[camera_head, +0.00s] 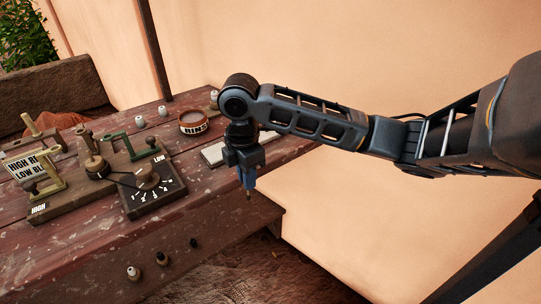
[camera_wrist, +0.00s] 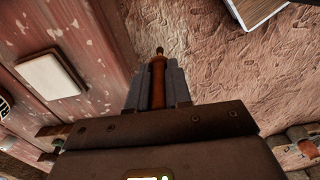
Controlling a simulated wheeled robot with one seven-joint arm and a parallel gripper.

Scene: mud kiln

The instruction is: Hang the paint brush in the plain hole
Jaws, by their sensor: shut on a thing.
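My gripper (camera_head: 248,182) points down past the right end of the red wooden table (camera_head: 95,245), beside its edge. In the wrist view its two fingers (camera_wrist: 158,85) are shut on a slim brown handle, which I take to be the paint brush (camera_wrist: 158,72). The handle's narrow end sticks out beyond the fingertips; the brush's other end is hidden by the gripper. In the head view a small tip (camera_head: 249,197) shows below the fingers. Small round fittings sit along the table's front: a pale one (camera_head: 134,272), a brownish one (camera_head: 162,258) and a dark one (camera_head: 193,243). I cannot tell which is the plain hole.
The pale wall is behind my arm.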

